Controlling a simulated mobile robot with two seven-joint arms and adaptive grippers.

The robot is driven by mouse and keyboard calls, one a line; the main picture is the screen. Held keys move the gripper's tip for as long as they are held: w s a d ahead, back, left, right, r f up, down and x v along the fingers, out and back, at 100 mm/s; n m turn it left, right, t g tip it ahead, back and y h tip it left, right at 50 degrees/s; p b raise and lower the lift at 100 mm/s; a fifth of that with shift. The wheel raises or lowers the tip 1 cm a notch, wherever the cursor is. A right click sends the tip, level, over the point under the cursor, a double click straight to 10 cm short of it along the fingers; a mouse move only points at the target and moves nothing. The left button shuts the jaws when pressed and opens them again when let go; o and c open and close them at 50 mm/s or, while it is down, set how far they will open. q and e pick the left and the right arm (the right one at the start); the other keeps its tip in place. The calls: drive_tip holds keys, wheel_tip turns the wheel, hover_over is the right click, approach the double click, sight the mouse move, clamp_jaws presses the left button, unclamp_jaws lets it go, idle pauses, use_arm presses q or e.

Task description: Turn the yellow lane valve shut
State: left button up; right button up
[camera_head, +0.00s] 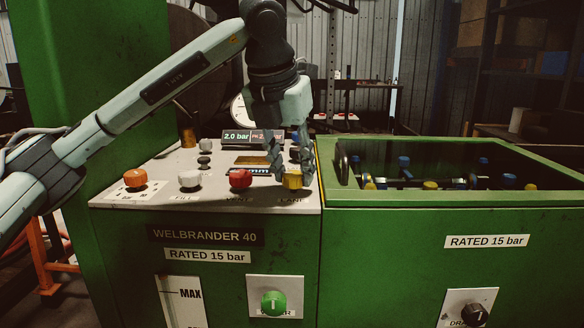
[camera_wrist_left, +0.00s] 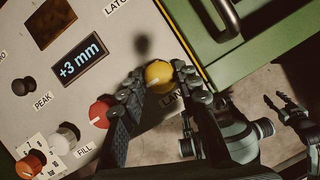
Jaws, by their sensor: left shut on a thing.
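The yellow lane valve (camera_head: 292,181) is a round knob at the right front of the pale control panel, above the LANE label. In the left wrist view its yellow top (camera_wrist_left: 158,74) shows between the fingers. My left gripper (camera_head: 289,160) reaches down from above and is shut on the yellow knob, one finger on each side. The fingers (camera_wrist_left: 163,88) hide part of its rim and label. At the right of the left wrist view, my right gripper (camera_wrist_left: 288,108) hangs off the panel with its fingers apart and nothing between them.
A red knob (camera_head: 240,178) stands close left of the yellow one, then a white knob (camera_head: 190,179) and an orange knob (camera_head: 135,178). The display (camera_head: 252,136) reads 2.0 bar. A green open-topped trough (camera_head: 450,198) adjoins the panel, with a raised handle (camera_head: 342,163) near its corner.

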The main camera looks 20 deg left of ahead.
use_arm(q)
drive_tip(key=o, duration=1.1)
drive_tip(key=shift+o, duration=0.2)
drive_tip(key=shift+r, duration=0.1)
drive_tip(key=v, duration=1.1)
drive_tip(key=shift+s+r, duration=0.25)
drive_tip(key=shift+r, duration=0.1)
